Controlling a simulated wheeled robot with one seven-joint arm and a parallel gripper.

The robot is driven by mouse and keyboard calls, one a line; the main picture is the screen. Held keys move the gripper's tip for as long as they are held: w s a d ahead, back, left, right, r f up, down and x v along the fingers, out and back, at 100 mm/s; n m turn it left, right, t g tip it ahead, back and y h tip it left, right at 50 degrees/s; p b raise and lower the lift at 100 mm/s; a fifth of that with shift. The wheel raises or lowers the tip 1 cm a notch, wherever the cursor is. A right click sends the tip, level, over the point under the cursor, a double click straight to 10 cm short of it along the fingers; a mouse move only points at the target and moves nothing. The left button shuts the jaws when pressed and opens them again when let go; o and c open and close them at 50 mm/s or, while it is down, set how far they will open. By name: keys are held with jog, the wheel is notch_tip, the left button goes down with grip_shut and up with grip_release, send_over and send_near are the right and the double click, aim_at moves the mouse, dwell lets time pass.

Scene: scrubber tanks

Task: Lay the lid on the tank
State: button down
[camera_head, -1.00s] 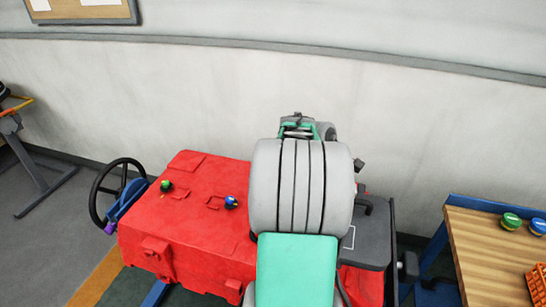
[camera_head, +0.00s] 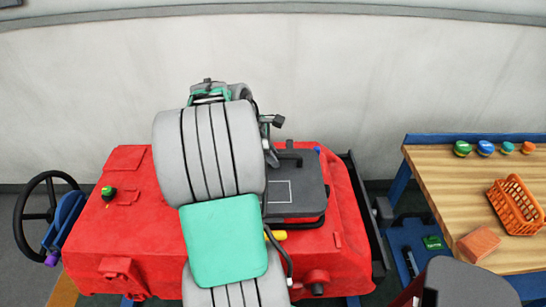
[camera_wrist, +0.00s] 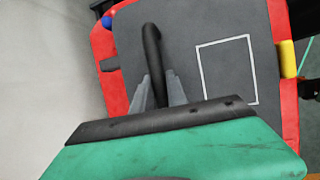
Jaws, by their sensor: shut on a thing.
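The lid (camera_head: 311,184) is a dark grey plate with a white square outline and a black bar handle. It lies over the right part of the top of the red tank (camera_head: 125,230); I cannot tell whether it rests fully or hovers slightly. In the wrist view the lid (camera_wrist: 190,60) fills the middle, with red tank surface (camera_wrist: 285,110) along both sides. My gripper (camera_wrist: 157,92) is shut on the lid's black handle (camera_wrist: 152,42). In the head view my arm hides the gripper's fingers and the lid's left edge.
A yellow part (camera_head: 277,235) sits at the lid's front edge. A green cap (camera_head: 108,192) is on the tank's left, beside a steering wheel (camera_head: 38,214). At right, a wooden table (camera_head: 440,185) holds several caps and an orange basket (camera_head: 515,205). A pale wall stands behind.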

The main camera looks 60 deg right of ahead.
jog(key=shift+f, duration=0.35)
jog(key=shift+s+f, duration=0.1)
jog(key=shift+s+a+f, duration=0.1)
jog(key=shift+s+f, duration=0.05)
jog(key=shift+f, duration=0.3)
jog(key=shift+f, duration=0.1)
jog(key=shift+f, duration=0.6)
dwell(0.3)
jog(key=shift+f, duration=0.45)
jog(key=shift+f, duration=0.2)
